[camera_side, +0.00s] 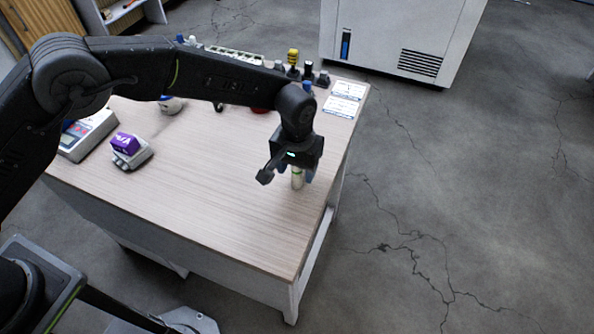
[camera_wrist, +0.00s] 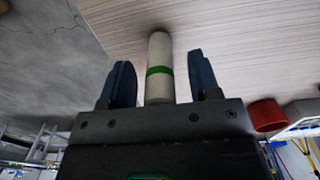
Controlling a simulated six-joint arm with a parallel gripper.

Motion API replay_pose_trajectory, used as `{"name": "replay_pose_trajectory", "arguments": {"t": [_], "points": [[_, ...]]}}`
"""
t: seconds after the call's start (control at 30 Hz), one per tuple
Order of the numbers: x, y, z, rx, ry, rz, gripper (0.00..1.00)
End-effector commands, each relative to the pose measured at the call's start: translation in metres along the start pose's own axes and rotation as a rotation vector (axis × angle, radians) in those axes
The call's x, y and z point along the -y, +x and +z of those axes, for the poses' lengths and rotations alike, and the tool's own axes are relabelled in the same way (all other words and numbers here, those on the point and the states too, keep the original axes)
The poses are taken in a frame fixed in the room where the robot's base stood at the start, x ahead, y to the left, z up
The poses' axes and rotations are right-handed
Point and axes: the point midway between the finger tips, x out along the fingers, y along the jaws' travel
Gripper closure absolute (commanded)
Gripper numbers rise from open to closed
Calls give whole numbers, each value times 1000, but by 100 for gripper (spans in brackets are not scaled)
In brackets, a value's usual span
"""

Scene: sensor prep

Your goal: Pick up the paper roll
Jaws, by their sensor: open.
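The paper roll (camera_wrist: 159,52) is a pale cylinder with a green band. In the wrist view it lies between the two fingers of my gripper (camera_wrist: 160,78), with a gap showing on each side. In the side view the roll (camera_side: 297,179) stands upright on the table near its right edge, its top hidden by my gripper (camera_side: 295,172). The gripper is open, pointing down over the roll with its dark blue fingers on either side. Whether the far finger touches the roll is not clear in the side view.
The wooden table (camera_side: 215,190) is clear around the roll. A purple box (camera_side: 125,141) sits on a small device at the left, beside a scale (camera_side: 88,135). Bottles (camera_side: 292,58) and printed cards (camera_side: 343,98) stand or lie along the back. A red object (camera_wrist: 267,114) shows in the wrist view.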

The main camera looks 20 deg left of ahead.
Motion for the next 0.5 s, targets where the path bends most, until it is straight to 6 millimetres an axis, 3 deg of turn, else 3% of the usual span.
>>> {"name": "replay_pose_trajectory", "arguments": {"t": [0.07, 0.5], "points": [[0, 0, 0, 0, 0, 0, 47], [0, -1, 0, 0, 0, 0, 89]]}}
